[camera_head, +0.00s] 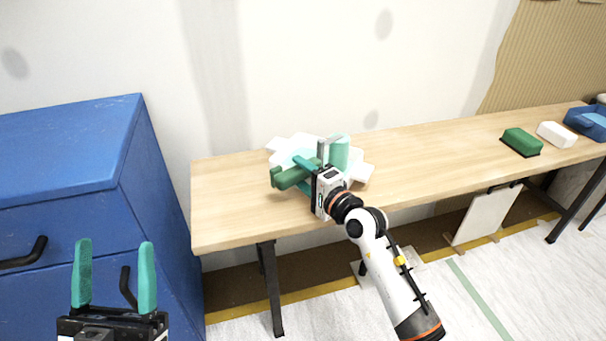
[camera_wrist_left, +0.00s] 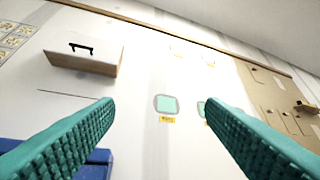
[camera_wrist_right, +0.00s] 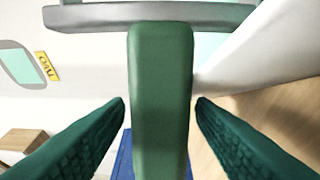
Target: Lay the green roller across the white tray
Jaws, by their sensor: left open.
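The white tray (camera_head: 360,172) lies on the wooden table near its left end, partly hidden by the roller and my right gripper. The green roller has a dark green handle (camera_head: 287,178), a grey frame and a pale green sleeve (camera_head: 340,152). My right gripper (camera_head: 305,166) is shut on the handle, with a finger on each side of it; the handle (camera_wrist_right: 161,90) runs between the fingers in the right wrist view. The roller is over the tray; whether it touches the tray is unclear. My left gripper (camera_head: 115,275) is open and empty, left of the table, before the blue cabinet.
The blue cabinet (camera_head: 70,150) stands left of the table. A green block-like thing (camera_head: 521,141), a white block (camera_head: 556,134) and a blue tray (camera_head: 588,123) are at the table's right end. The wooden tabletop (camera_head: 430,150) between is clear. A wall stands behind.

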